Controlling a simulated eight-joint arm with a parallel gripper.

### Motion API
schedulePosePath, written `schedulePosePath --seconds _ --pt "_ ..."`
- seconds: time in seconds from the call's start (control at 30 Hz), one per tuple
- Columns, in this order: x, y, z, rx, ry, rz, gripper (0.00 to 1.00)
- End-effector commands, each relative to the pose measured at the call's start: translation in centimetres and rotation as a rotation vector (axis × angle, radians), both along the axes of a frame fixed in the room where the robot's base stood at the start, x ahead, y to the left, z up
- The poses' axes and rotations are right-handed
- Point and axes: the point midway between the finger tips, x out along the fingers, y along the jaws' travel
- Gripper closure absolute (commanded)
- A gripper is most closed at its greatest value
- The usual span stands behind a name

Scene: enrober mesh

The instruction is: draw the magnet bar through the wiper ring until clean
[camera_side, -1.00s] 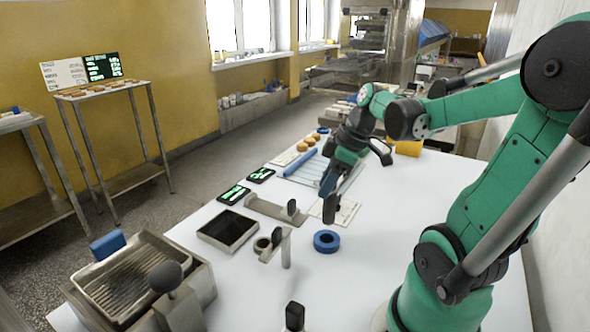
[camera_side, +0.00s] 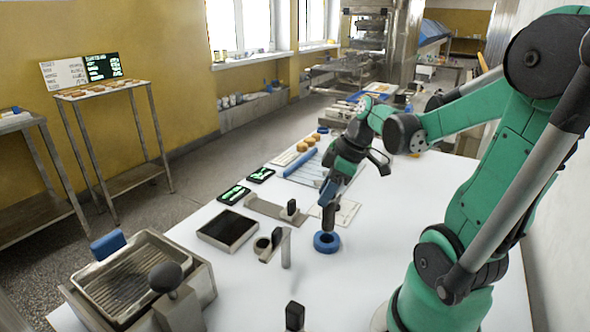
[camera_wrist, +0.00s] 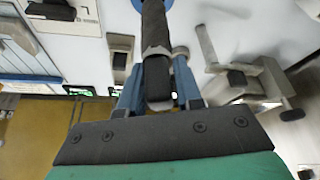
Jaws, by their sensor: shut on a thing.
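My gripper (camera_side: 329,192) points down over the white table and is shut on the magnet bar (camera_side: 328,217), a dark, upright bar. In the wrist view the bar (camera_wrist: 154,30) runs away from between the blue-grey fingers (camera_wrist: 158,82). The blue wiper ring (camera_side: 318,243) lies on the table under my gripper. The bar's lower end meets the ring in the side view; I cannot tell whether it is inside the opening. Part of the ring shows at the top edge of the wrist view (camera_wrist: 138,3).
A grey bracket (camera_side: 272,252) with a dark round opening and a post stands left of the ring. Behind it lies a black tray (camera_side: 228,228). A metal basin (camera_side: 128,275) stands at front left. A blue rod (camera_side: 299,161) lies farther back. The table right of the ring is clear.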

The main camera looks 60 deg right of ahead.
Motion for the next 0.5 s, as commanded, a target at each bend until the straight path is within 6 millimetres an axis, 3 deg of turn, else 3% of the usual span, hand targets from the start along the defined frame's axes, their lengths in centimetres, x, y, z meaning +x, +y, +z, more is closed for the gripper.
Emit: schedulePosePath --seconds 0.5 --pt "0.0 0.0 -4.0 0.000 0.000 0.000 1.00"
